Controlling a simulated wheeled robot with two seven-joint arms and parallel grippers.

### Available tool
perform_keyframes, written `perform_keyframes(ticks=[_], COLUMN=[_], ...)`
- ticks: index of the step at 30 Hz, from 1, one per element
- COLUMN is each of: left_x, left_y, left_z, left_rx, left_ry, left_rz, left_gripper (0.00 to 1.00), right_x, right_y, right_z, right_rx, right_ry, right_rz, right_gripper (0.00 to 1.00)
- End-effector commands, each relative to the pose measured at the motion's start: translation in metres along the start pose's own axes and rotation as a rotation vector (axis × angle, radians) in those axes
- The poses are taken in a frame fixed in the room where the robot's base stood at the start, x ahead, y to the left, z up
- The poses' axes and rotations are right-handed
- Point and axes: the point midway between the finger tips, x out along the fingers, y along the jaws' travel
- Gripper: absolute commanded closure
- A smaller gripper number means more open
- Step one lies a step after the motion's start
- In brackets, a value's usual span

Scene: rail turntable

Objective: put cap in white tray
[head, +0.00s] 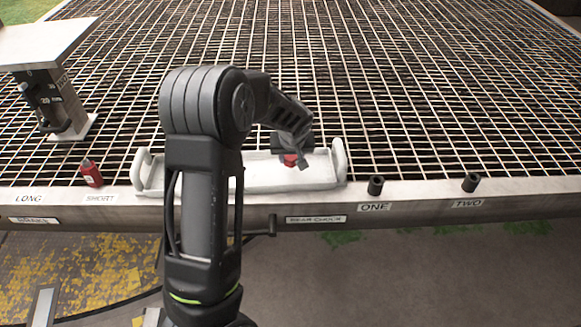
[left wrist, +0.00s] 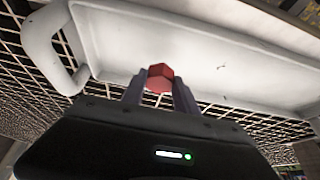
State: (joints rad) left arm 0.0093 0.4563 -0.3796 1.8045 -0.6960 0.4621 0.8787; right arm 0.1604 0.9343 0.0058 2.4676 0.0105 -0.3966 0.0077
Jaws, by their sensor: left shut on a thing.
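The white tray (head: 215,181) lies on the metal grating along its front edge, with a raised handle at each end. In the left wrist view the tray (left wrist: 205,50) fills the upper part, and its floor looks empty. The cap is a small red piece (head: 290,159). My left gripper (head: 288,152) is shut on it over the right part of the tray. In the left wrist view the red cap (left wrist: 160,78) sits between the two fingertips (left wrist: 160,88). I cannot tell whether the cap touches the tray floor. My right gripper is not in view.
A red bottle-like piece (head: 91,173) stands left of the tray near the SHORT label. A grey stand (head: 68,128) is at the far left. Two black pegs, one (head: 376,185) by ONE and one (head: 470,182) by TWO, stand to the right. The grating behind is clear.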

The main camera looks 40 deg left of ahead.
Motion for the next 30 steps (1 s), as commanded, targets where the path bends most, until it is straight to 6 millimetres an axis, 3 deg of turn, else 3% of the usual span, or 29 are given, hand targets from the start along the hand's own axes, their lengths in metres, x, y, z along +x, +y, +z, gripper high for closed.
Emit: perform_keyframes(ticks=[3, 6, 19, 20, 27, 30], left_x=[0.024, 0.034, 0.039, 0.038, 0.037, 0.037], left_y=[0.0, 0.0, 0.0, 0.0, 0.0, 0.0], left_z=[0.012, 0.016, 0.018, 0.018, 0.017, 0.017], left_rx=[0.001, 0.001, 0.0, 0.0, 0.0, 0.0], left_ry=[-0.003, -0.002, -0.001, -0.001, -0.001, -0.001], left_rz=[-0.002, -0.002, -0.001, -0.001, -0.001, -0.001], left_gripper=[1.0, 1.0, 1.0, 0.63, 0.43, 0.43], right_x=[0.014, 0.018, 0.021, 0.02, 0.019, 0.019], right_y=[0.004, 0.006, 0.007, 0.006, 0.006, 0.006], right_z=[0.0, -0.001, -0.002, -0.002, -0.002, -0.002], right_rx=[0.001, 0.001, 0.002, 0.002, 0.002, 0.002], right_ry=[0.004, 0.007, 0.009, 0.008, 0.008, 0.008], right_rz=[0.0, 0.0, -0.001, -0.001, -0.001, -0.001], right_gripper=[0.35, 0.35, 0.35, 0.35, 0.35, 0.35])
